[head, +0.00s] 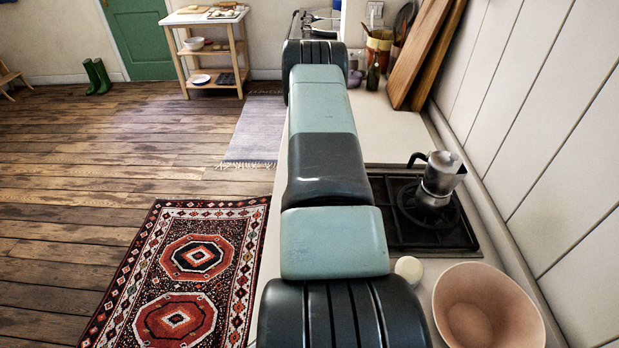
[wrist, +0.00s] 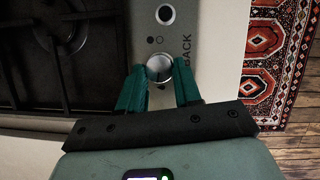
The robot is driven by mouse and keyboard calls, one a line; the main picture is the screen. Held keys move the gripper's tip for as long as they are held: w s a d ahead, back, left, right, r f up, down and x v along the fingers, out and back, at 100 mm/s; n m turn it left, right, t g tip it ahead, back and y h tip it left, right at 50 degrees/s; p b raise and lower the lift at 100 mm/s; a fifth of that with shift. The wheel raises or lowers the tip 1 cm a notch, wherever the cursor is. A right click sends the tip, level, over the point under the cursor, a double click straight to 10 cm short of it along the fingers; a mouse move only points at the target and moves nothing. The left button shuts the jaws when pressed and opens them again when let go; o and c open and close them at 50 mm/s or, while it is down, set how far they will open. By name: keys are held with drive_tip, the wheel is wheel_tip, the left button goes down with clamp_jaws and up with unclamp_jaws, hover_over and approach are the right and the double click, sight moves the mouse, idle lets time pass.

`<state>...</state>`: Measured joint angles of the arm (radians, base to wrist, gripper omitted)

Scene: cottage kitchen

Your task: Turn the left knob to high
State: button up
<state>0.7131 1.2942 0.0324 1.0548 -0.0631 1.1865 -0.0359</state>
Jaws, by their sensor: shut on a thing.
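A round silver knob (wrist: 159,68) sits on the grey control panel (wrist: 185,92) beside the hob, in the wrist view. My gripper (wrist: 159,82) has its two teal fingers on either side of this knob and is shut on it. The knob's pointer and exact setting are hard to make out. A second round fitting (wrist: 165,15), dark with a pale rim, is further up the panel. In the head view my arm hides the knobs and the gripper.
The black gas hob (head: 405,238) carries a moka pot (head: 438,180). A pinkish bowl (head: 489,310) and a small pale round object (head: 408,269) stand on the counter near my arm. Cutting boards (head: 425,50) lean on the wall. A red patterned rug (head: 180,285) lies on the floor.

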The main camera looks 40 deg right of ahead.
drive_tip(key=shift+n+h, duration=0.3)
drive_tip(key=shift+n, duration=0.4)
drive_tip(key=o, duration=1)
drive_tip(key=shift+o, duration=0.2)
drive_tip(key=v, duration=1)
drive_tip(key=shift+w+r, duration=0.3)
drive_tip(key=shift+r, duration=0.05)
